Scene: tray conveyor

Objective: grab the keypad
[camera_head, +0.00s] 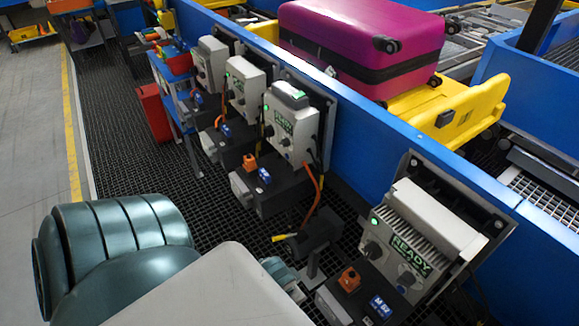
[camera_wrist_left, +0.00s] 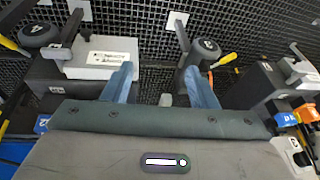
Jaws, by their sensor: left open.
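A small grey unit with a green display, which looks like the keypad (camera_head: 288,95), sits on top of the third grey control box (camera_head: 291,125) from the back. I cannot make it out for certain in the left wrist view. My left gripper (camera_wrist_left: 159,70) is open, with its two blue fingers apart and nothing held between them. In the head view only small teal parts of it show past my pale arm link, low and nearer than the keypad. A pale grey box with a printed label (camera_wrist_left: 103,57) lies beside and beyond the left finger. My right gripper is out of view.
Another control box reading READY (camera_head: 412,240) stands at the near right. Two more boxes (camera_head: 243,85) (camera_head: 211,62) stand farther back. Orange cables and a yellow-tipped dark part (camera_head: 311,236) jut out. A blue conveyor wall (camera_head: 352,130) and magenta suitcase (camera_head: 350,45) lie behind.

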